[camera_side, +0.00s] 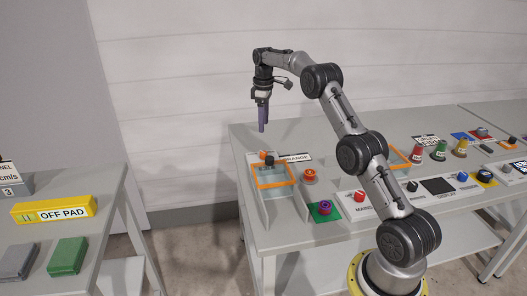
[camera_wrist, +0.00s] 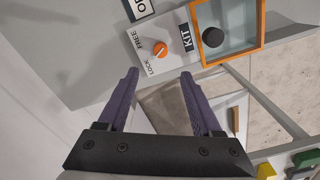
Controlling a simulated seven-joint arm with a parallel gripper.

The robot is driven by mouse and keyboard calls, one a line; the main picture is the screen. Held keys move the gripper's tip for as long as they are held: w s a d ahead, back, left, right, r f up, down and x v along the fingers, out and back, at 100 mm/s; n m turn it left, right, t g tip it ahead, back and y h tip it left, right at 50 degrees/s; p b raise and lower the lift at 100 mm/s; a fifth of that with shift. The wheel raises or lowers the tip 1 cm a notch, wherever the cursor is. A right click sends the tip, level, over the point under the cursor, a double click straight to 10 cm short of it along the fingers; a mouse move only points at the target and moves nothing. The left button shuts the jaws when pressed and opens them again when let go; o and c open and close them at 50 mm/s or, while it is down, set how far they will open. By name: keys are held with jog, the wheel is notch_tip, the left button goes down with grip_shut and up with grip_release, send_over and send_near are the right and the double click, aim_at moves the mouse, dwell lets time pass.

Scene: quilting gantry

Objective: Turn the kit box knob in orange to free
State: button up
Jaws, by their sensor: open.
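The kit box's orange knob (camera_wrist: 160,48) sits on a light plate (camera_wrist: 139,54) marked FREE, LOCK and KIT in the wrist view. I cannot tell for sure which word its pale mark points at. Beside it is the box with an orange-framed clear lid (camera_wrist: 259,40) and a black round handle (camera_wrist: 213,37). The orange-framed lid also shows in the side view (camera_side: 290,181), at the bench's left end by the ORANGE sign (camera_side: 297,157). My gripper (camera_wrist: 160,75) is open and empty, its purple fingers pointing down. In the side view my gripper (camera_side: 262,130) is above the box's back edge, apart from it.
A red-topped button (camera_side: 310,175) and a purple knob on a green plate (camera_side: 325,208) stand right of the box. Several coloured buttons and a dark display (camera_side: 437,186) lie farther right. A floor gap separates the tables.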

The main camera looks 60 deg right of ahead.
aim_at(263, 153)
notch_tip(263, 153, down, 12)
jog(key=shift+a+f, duration=0.1)
jog(key=shift+f, duration=0.05)
dwell(0.4)
grip_shut()
